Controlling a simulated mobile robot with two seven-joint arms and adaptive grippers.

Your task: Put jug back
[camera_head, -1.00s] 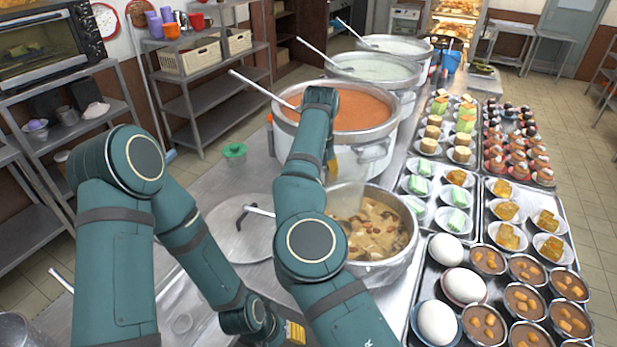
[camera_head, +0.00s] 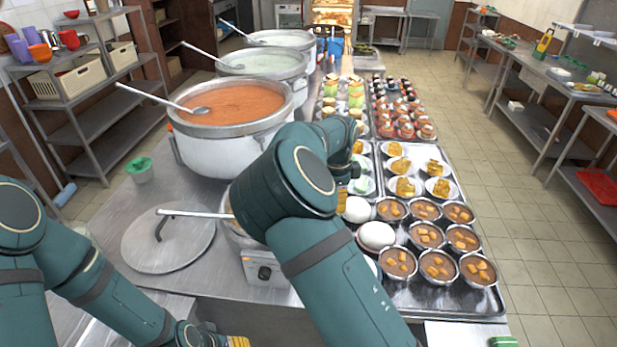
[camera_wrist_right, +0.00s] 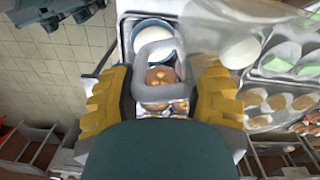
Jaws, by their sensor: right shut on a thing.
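The jug (camera_wrist_right: 156,42) looks clear and greyish in the right wrist view. A pale loop, apparently its handle, lies between the yellow fingers, and the see-through body seems to extend toward the upper right. In the head view my right forearm hides this gripper and the jug. My left gripper (camera_head: 237,342) shows only a bit of yellow at the bottom edge, low by the counter; its opening cannot be seen.
Large stockpots with ladles, the nearest one orange (camera_head: 235,105), line the counter. Crowded dessert trays (camera_head: 492,300) fill the right side. The tiled floor (camera_head: 520,220) beyond is clear.

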